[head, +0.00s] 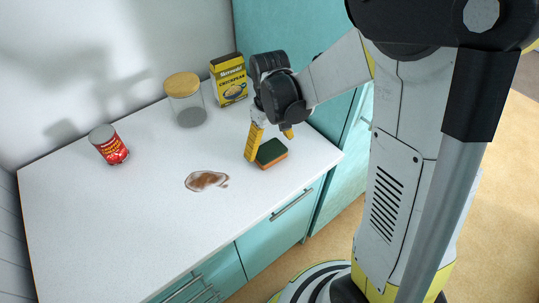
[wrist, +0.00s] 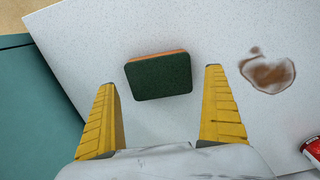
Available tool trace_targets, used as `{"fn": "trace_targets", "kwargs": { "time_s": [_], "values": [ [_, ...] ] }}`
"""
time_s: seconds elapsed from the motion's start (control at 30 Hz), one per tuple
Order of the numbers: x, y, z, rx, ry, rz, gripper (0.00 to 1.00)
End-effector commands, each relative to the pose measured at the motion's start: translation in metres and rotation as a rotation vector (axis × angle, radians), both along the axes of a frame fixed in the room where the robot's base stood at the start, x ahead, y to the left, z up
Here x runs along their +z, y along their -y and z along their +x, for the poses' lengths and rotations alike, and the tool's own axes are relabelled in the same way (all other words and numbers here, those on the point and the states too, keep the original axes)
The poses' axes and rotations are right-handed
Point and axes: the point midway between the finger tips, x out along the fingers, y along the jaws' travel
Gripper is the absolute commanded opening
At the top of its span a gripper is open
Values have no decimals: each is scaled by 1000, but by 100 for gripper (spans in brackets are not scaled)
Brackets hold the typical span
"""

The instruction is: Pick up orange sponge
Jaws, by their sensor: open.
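The orange sponge (head: 271,153) lies flat on the white counter near its front edge, with a dark green scouring layer on top and orange below. In the wrist view the sponge (wrist: 159,76) shows its green face, with a thin orange strip along the far edge. My gripper (head: 269,145) is above the counter at the sponge, its yellow fingers pointing down. In the wrist view my gripper (wrist: 160,82) is open, with one finger to each side of the sponge and bare counter showing between. Nothing is held.
A brown spill (head: 206,180) lies on the counter left of the sponge. A red can (head: 109,145), a glass jar with a wooden lid (head: 186,99) and a yellow chickpea box (head: 229,79) stand farther back. The counter's left part (head: 110,220) is clear.

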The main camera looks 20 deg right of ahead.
Motion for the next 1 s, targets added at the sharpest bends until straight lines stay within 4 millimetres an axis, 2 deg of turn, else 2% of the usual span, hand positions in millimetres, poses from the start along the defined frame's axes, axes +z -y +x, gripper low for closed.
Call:
{"fn": "trace_targets", "kwargs": {
  "time_s": [0.03, 0.13, 0.37, 0.4, 0.47, 0.5, 0.87, 1.0],
  "values": [
    [-14, 1, 1, 0, 0, 0, 100],
    [-26, 1, 1, 0, 0, 0, 100],
    [-27, 0, 1, 0, 0, 0, 100],
    [-27, 0, 1, 0, 0, 0, 94],
    [-27, 0, 1, 0, 0, 0, 76],
    [-27, 0, 1, 0, 0, 0, 73],
    [-27, 0, 1, 0, 0, 0, 72],
    [-20, 0, 1, 0, 0, 0, 72]
  ]
}}
